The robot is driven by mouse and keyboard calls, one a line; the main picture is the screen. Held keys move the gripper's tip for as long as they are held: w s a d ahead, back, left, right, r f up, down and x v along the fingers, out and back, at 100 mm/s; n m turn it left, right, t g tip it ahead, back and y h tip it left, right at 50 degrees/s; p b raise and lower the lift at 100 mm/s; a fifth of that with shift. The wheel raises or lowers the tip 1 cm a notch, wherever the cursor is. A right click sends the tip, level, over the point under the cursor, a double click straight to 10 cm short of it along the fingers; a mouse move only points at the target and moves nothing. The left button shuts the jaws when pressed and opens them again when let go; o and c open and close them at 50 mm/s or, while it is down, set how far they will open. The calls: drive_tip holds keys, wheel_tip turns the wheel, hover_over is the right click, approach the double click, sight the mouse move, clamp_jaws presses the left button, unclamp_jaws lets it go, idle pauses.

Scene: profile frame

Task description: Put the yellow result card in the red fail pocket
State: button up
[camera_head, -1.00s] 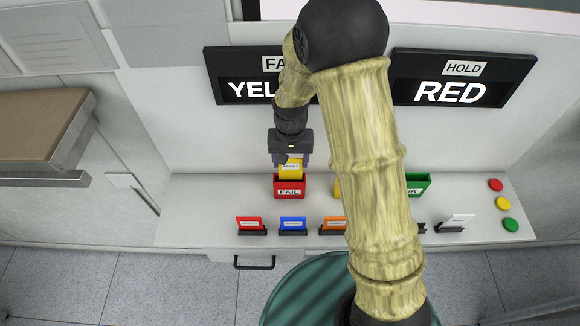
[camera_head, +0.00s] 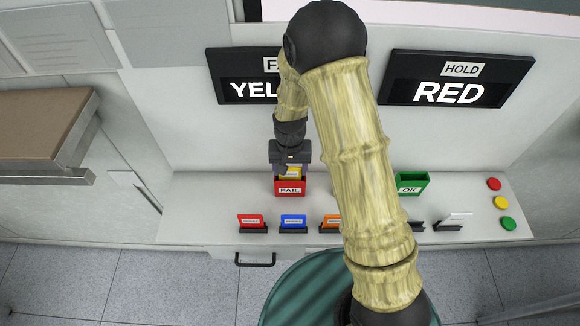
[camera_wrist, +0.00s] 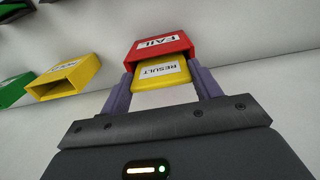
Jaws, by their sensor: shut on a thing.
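The yellow result card (camera_head: 290,173) is between the fingers of my gripper (camera_head: 290,168), which is shut on it. The card's lower part is inside the red fail pocket (camera_head: 290,187); only its upper part shows above the rim. In the wrist view the yellow card (camera_wrist: 160,75) with its RESULT label lies between my two fingers (camera_wrist: 162,88), its far end in the mouth of the red pocket (camera_wrist: 160,44). The fingertips are close to the pocket's mouth; whether they touch it I cannot tell.
A green OK pocket (camera_head: 412,183) stands right of my arm; a yellow pocket (camera_wrist: 65,78) shows in the wrist view. Red (camera_head: 251,222), blue (camera_head: 293,222) and orange (camera_head: 331,222) cards stand in front. Coloured buttons (camera_head: 501,203) are at the right.

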drive_tip(key=o, duration=1)
drive_tip(key=shift+f, duration=0.1)
wheel_tip(320, 180, up, 12)
drive_tip(key=b, duration=0.3)
drive_tip(key=shift+b, duration=0.3)
drive_tip(key=s+d+t, duration=0.1)
drive_tip(key=s+d, duration=0.7)
drive_tip(key=d, duration=0.1)
drive_tip(key=s+d+r+t, duration=0.1)
drive_tip(key=s+d, duration=0.3)
drive_tip(key=shift+s+d+t, duration=0.15)
drive_tip(key=shift+d+t, duration=0.15)
drive_tip(key=shift+d, duration=0.05)
